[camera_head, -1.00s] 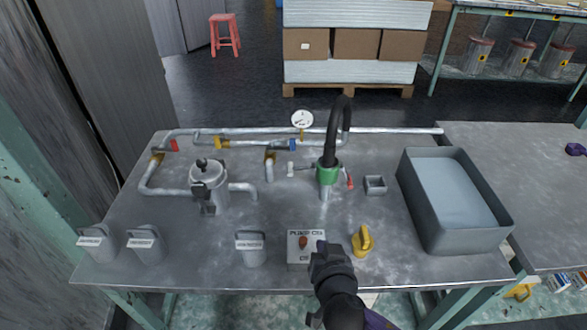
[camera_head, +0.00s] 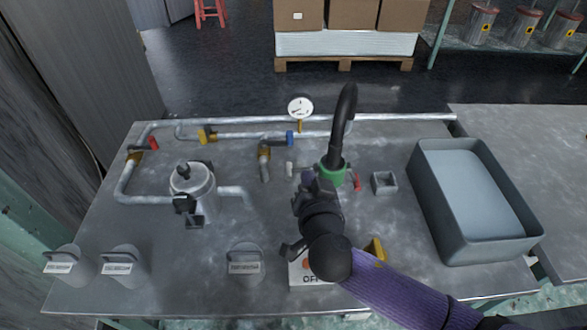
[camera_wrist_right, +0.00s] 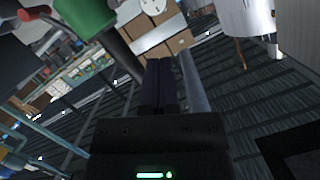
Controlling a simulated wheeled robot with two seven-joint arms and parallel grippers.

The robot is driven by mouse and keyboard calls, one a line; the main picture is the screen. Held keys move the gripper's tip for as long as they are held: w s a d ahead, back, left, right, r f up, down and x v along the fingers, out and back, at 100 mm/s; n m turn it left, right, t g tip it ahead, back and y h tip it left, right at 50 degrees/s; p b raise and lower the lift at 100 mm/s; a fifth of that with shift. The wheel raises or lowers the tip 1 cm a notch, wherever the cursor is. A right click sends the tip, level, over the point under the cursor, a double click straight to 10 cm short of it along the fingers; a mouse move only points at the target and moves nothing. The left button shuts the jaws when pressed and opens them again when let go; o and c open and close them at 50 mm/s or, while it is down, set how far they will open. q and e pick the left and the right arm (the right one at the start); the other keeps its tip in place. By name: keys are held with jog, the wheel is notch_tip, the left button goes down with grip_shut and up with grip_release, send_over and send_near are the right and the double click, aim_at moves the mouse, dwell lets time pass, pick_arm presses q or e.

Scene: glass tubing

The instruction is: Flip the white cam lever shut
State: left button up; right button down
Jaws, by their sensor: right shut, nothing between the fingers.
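A small white part (camera_head: 290,168), which looks like the white cam lever, stands on the bench just left of the green collar (camera_head: 333,174) at the foot of the black hose (camera_head: 343,115). My right gripper (camera_head: 307,178) is just right of the white part and left of the collar, and partly hides that area. I cannot tell if it touches either. In the right wrist view its fingers (camera_wrist_right: 165,84) are together and empty, with the green collar (camera_wrist_right: 85,18) at upper left. My left gripper is not in view.
A gauge (camera_head: 300,108) and pipes with a blue-handled valve (camera_head: 290,138) lie behind. A metal canister (camera_head: 192,186) stands left. A grey tub (camera_head: 428,205) and a small square box (camera_head: 384,183) are right. A switch box (camera_head: 297,274) is under my arm.

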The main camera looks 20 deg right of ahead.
jog(key=b, duration=0.3)
send_over(294, 170)
jog(key=s+d, duration=0.1)
jog(key=s, duration=0.1)
notch_tip(294, 170, down, 2)
jog(key=f, duration=0.1)
jog(key=a+f+b, duration=0.1)
jog(key=f+b, duration=0.1)
jog(key=shift+w+a+f, duration=0.2)
jog(key=shift+a+f, duration=0.05)
jog(key=shift+f, duration=0.05)
